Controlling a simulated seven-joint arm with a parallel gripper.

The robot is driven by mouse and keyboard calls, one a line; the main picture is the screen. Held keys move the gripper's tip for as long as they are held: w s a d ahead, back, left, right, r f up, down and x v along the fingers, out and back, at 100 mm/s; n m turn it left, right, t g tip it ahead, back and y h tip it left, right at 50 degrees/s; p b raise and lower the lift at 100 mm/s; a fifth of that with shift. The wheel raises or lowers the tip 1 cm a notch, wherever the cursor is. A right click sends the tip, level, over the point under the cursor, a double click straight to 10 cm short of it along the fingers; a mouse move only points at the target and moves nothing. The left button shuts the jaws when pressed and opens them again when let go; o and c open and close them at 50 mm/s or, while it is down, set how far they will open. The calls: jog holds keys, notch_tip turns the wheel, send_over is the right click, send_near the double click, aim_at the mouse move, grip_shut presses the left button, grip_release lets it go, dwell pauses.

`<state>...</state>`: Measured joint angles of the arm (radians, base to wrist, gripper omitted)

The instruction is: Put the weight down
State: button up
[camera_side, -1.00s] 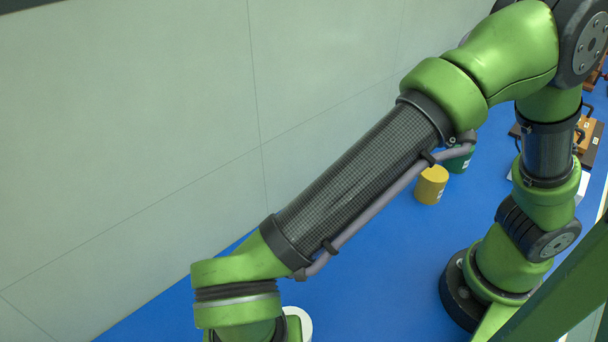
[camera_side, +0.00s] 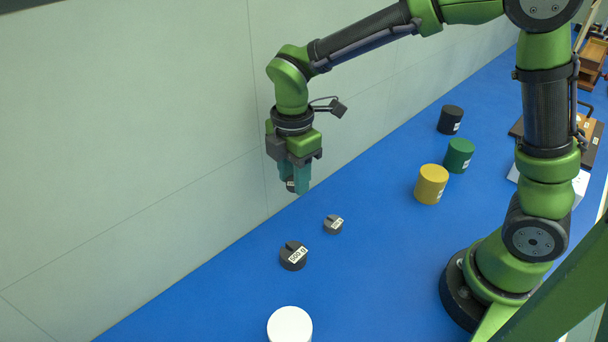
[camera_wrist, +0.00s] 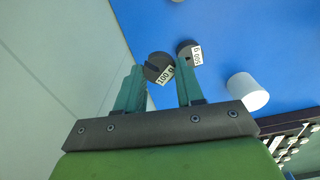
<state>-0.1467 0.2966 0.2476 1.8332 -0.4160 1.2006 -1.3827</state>
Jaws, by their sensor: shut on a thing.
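My gripper (camera_side: 293,186) points down near the wall at the back edge of the blue bench. It is shut on a dark round weight (camera_side: 290,184), mostly hidden by the fingers in the side view. In the wrist view this weight (camera_wrist: 156,66) sits between the fingertips (camera_wrist: 161,70) and its label reads 100 g. It appears held above the bench. A larger dark 500 g weight (camera_side: 293,257) stands on the bench, in front of the gripper in the side view; it also shows in the wrist view (camera_wrist: 187,50). A smaller grey weight (camera_side: 333,225) stands beside it.
A white cylinder (camera_side: 290,326) stands at the front. Yellow (camera_side: 431,184), green (camera_side: 459,155) and black (camera_side: 451,119) cylinders stand to the right. The pale wall (camera_side: 130,130) is close to my gripper. Bare blue bench (camera_side: 375,270) lies between the weights and my base.

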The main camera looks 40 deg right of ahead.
jog(key=w+d+m, duration=0.1)
jog(key=d+m, duration=0.4)
jog(key=d, duration=0.8)
jog(key=m, duration=0.3)
send_over(361, 184)
notch_tip(361, 184, down, 9)
jog(key=shift+r, duration=0.15)
jog(key=shift+f, duration=2.2)
jog(key=shift+f, duration=0.15)
jog(key=o, duration=1.1)
